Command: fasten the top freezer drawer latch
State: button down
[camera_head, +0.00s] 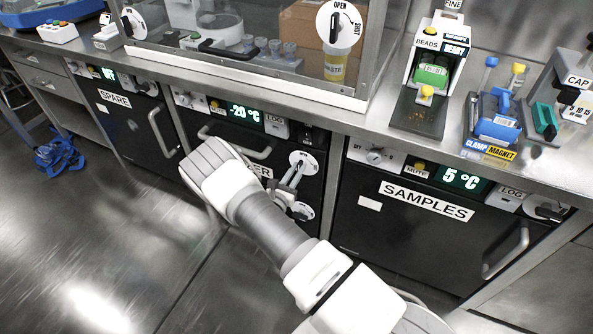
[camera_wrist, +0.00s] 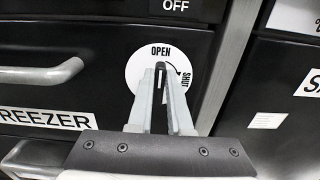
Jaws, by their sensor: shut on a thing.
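The top freezer drawer latch is a round white dial (camera_wrist: 134,70), marked OPEN at the top and SHUT at the right. Its dark knob (camera_wrist: 160,68) stands upright, pointing towards OPEN. My gripper (camera_wrist: 161,72) is shut on this knob, a finger on either side. In the head view, my gripper (camera_head: 297,170) reaches the upper white dial (camera_head: 304,157); my arm partly hides the freezer front. The top drawer's handle (camera_wrist: 45,72) is left of the dial, above the FREEZER label (camera_wrist: 45,119). The drawer front looks closed.
A lower dial (camera_head: 303,211) sits below the upper one. The SAMPLES fridge (camera_head: 400,225) stands to the right and the SPARE unit (camera_head: 130,120) to the left. The steel counter edge (camera_head: 330,120) runs above them.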

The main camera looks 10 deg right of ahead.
jog(key=m, duration=0.4)
jog(key=shift+s+d+f+m, duration=0.1)
jog(key=shift+s+d+m, duration=0.2)
jog(key=shift+m, duration=0.1)
jog(key=m, duration=0.3)
jog(key=m+p, duration=0.1)
jog(key=shift+s+d+f+m, duration=0.1)
jog(key=shift+d+f+m, duration=0.15)
jog(key=shift+m, duration=0.05)
jog(key=m, duration=0.4)
jog(key=shift+s+d+f, duration=0.1)
jog(key=shift+d+f, duration=0.05)
jog(key=shift+f, duration=0.15)
jog(key=shift+f+m+p, duration=0.15)
jog(key=shift+m+p, duration=0.05)
jog(key=shift+m, duration=0.85)
jog(key=shift+f+m+p, duration=0.15)
jog(key=shift+m, duration=0.9)
jog(key=c, duration=0.8)
grip_release()
jog(key=shift+c, duration=0.2)
